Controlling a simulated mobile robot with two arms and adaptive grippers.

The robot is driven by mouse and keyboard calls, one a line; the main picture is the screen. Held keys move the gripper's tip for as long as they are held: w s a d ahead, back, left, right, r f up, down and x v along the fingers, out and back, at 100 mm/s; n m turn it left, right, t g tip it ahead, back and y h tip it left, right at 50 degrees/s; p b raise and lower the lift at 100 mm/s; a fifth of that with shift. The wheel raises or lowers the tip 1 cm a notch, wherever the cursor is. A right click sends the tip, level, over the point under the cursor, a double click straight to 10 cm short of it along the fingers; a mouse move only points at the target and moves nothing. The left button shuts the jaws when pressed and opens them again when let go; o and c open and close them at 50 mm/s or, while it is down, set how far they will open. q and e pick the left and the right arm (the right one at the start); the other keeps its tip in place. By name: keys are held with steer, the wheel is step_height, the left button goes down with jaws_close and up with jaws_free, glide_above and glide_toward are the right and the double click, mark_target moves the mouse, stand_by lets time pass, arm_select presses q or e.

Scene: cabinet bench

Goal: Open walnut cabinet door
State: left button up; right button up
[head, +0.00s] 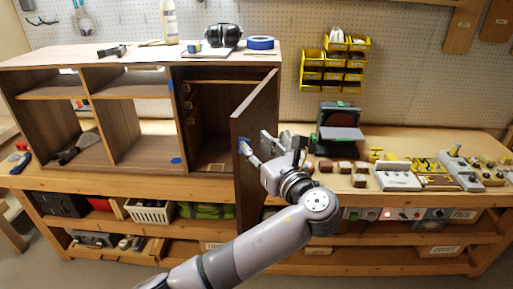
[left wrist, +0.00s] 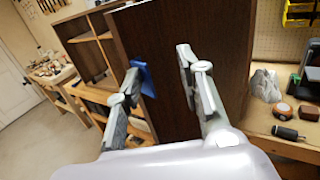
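The walnut cabinet (head: 128,120) stands on the bench at the left. Its door (head: 258,115) is on the right side and stands swung well outward, so the dark right compartment (head: 208,120) shows. My left gripper (head: 262,148) is at the door's lower front part, near a blue piece (head: 244,147) on the door. In the left wrist view the door (left wrist: 175,50) fills the middle, with the blue piece (left wrist: 147,82) beside the left finger. The two fingers are spread apart, with no handle seen between them. Whether a finger touches the door is unclear. My right gripper is out of view.
Ear muffs (head: 223,35), blue tape (head: 260,43) and a bottle (head: 169,22) stand on the cabinet top. Right of the door, the bench holds a black machine (head: 338,128), small wooden blocks (head: 344,167) and control boxes (head: 397,178). Yellow bins (head: 334,73) hang behind.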

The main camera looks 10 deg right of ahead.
arm_select(q)
steer(key=shift+d+r, duration=0.1)
step_height(320, 180, up, 10)
stand_by(0.6)
